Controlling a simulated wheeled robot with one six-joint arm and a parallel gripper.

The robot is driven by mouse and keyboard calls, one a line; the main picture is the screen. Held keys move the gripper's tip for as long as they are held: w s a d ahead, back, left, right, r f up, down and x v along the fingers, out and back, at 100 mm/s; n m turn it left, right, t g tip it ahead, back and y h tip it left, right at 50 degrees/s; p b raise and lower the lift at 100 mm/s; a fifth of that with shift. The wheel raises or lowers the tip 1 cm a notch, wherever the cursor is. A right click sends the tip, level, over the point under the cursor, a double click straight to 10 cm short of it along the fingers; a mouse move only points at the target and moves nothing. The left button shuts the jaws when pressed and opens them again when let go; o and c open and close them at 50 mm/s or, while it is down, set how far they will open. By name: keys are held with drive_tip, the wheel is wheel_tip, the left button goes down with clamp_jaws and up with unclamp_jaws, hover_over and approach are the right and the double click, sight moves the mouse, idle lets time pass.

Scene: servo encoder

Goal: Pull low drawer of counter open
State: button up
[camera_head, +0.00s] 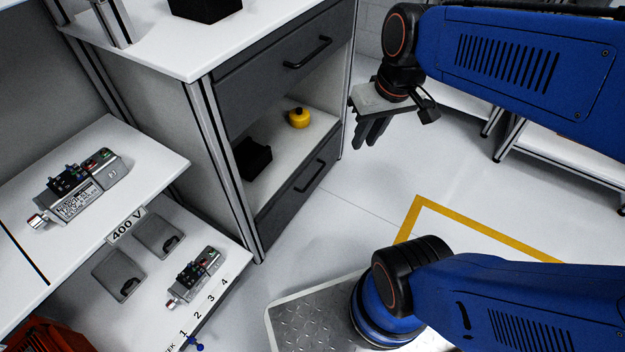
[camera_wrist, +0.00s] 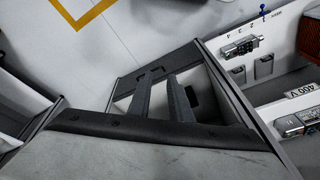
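The counter's low drawer (camera_head: 283,214) has a dark grey front with a black bar handle (camera_head: 310,177). It looks shut, below an open shelf. My gripper (camera_head: 369,146) is to the right of the counter in the head view, above the floor and apart from the handle. Its two dark fingers point down with a gap between them, open and empty. In the wrist view my gripper (camera_wrist: 161,78) shows in front of the counter, and its fingers cover part of the drawer front (camera_wrist: 180,60). The handle is hard to make out there.
An upper drawer (camera_head: 265,80) has a similar handle. The open shelf holds a yellow object (camera_head: 299,117) and a black bin (camera_head: 253,158). A white bench (camera_head: 150,145) with devices stands at left. The floor (camera_head: 345,210) before the counter is clear, with yellow tape (camera_head: 480,228) at right.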

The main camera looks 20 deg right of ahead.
drive_tip(key=w+d+f+g+y, duration=0.3)
drive_tip(key=w+f+y, duration=0.1)
drive_tip(key=w+f, duration=0.6)
drive_tip(key=w+d+f+g+y, duration=0.2)
drive_tip(key=w+d+f+y, duration=0.15)
drive_tip(key=w+f, duration=0.7)
drive_tip(key=w+d+f+m+y, duration=0.1)
drive_tip(key=w+d+f+y, duration=0.4)
drive_tip(key=w+f, duration=0.5)
drive_tip(key=m+t+y, duration=0.2)
drive_tip(key=t+y, duration=0.1)
drive_tip(key=t, duration=0.1)
approach(314, 177)
drive_tip(key=a, duration=0.3)
drive_tip(key=a+f, duration=0.1)
drive_tip(key=a, duration=0.2)
drive_tip(key=w+a+f, duration=0.1)
drive_tip(key=a, duration=0.3)
drive_tip(key=shift+w, duration=0.1)
drive_tip(key=shift+d, duration=0.1)
clamp_jaws()
